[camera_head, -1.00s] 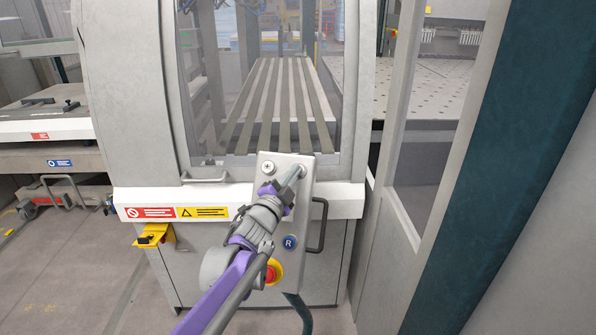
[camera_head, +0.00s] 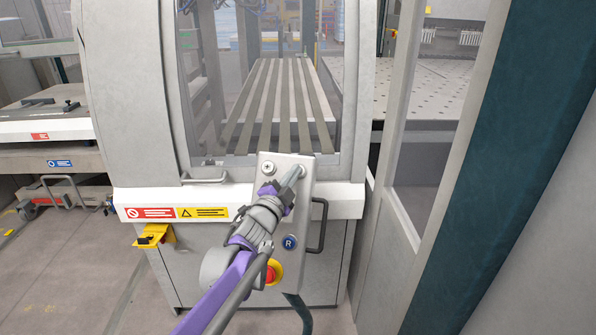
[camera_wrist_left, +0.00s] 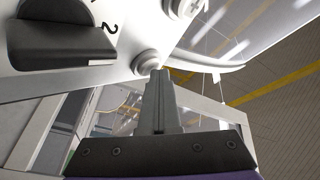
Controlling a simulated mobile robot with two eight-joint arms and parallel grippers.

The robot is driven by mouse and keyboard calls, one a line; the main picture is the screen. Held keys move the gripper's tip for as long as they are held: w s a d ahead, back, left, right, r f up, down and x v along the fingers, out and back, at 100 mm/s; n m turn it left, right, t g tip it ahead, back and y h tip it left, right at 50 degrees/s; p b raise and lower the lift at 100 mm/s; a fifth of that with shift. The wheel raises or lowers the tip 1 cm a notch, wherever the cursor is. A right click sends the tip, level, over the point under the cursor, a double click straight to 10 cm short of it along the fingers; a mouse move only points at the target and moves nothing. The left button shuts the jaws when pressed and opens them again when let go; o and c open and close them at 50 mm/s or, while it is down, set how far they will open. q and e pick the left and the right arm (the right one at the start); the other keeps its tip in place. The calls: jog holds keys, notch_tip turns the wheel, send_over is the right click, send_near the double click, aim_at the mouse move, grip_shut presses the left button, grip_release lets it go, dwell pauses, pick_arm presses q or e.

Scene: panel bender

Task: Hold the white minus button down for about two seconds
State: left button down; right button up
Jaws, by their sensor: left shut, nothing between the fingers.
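The grey control box (camera_head: 295,220) stands upright on the front of the machine. A white button with a plus mark (camera_head: 268,167) is at its upper left. The white button beside it, at the upper right, is largely covered by my left gripper (camera_head: 298,171); its mark is hidden. In the left wrist view this white button (camera_wrist_left: 145,61) sits in a round collar. The tips of my left gripper (camera_wrist_left: 160,75) are shut, empty and at its edge, seemingly touching it. I cannot tell how far it is pressed. My right gripper is out of view.
A black rotary switch (camera_wrist_left: 62,40) is near the buttons. Lower on the box are a blue R button (camera_head: 289,242) and a red emergency stop (camera_head: 268,275), partly behind my arm. A black handle (camera_head: 320,225) juts out right of the box. Slats (camera_head: 280,100) lie behind the window.

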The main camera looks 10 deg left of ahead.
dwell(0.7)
pick_arm(q)
jog(key=shift+s+r+p, duration=0.3)
jog(key=shift+s+r, duration=0.25)
jog(key=shift+s, duration=0.1)
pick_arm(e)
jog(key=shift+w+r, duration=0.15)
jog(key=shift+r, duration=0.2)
pick_arm(q)
jog(key=s+r, duration=0.1)
jog(key=s, duration=0.1)
jog(key=s+r+p, duration=0.1)
jog(key=s+r, duration=0.1)
jog(key=shift+d+p, duration=0.1)
jog(key=shift+p, duration=0.2)
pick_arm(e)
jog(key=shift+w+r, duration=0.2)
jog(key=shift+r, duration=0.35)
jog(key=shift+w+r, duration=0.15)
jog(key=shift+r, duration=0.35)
